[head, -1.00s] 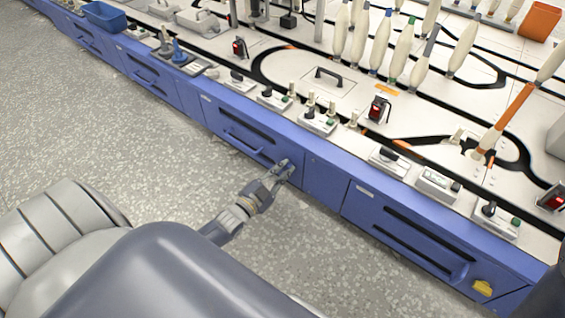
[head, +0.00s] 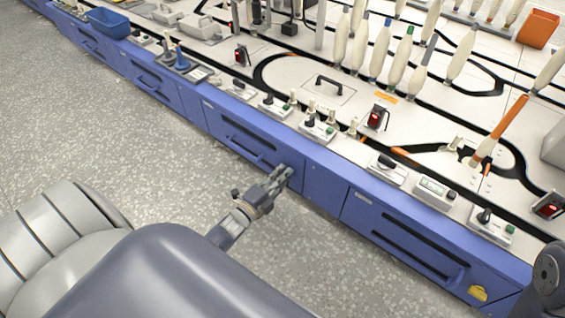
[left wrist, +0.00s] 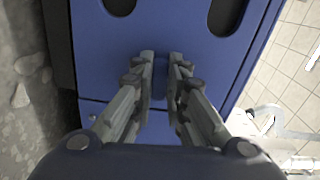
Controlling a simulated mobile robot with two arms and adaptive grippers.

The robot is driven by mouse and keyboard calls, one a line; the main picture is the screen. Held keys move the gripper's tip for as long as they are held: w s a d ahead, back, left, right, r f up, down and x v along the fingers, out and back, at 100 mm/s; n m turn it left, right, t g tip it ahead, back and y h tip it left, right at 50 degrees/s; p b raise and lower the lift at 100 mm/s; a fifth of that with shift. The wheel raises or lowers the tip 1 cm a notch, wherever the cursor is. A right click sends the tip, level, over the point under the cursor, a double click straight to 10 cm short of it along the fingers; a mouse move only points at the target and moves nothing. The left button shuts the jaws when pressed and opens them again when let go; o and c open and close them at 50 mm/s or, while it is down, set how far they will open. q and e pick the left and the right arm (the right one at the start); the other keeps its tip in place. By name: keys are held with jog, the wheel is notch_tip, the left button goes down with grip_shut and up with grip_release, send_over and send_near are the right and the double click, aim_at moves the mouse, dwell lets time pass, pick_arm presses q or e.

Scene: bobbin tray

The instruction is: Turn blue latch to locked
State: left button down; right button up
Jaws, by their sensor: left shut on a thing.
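The blue latch (left wrist: 160,84) is a small blue piece on the blue front panel, seen in the left wrist view between my fingertips. My left gripper (left wrist: 160,68) is shut on it, one finger on each side. In the head view my left gripper (head: 282,176) is at the blue cabinet front, by the right end of a drawer panel. The fingers hide the latch there. The latch's exact angle is hard to tell. My right gripper is not in view.
The blue cabinet (head: 325,187) runs diagonally, with handle slots and a yellow latch (head: 478,293) at lower right. White control boxes, bobbins and a blue bin (head: 107,22) stand on top. Speckled floor in front is clear.

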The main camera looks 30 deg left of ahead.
pick_arm(q)
jog(key=shift+m, duration=0.6)
jog(key=c, duration=1.6)
grip_release()
jog(key=s, duration=1.2)
jog(key=shift+a, duration=0.45)
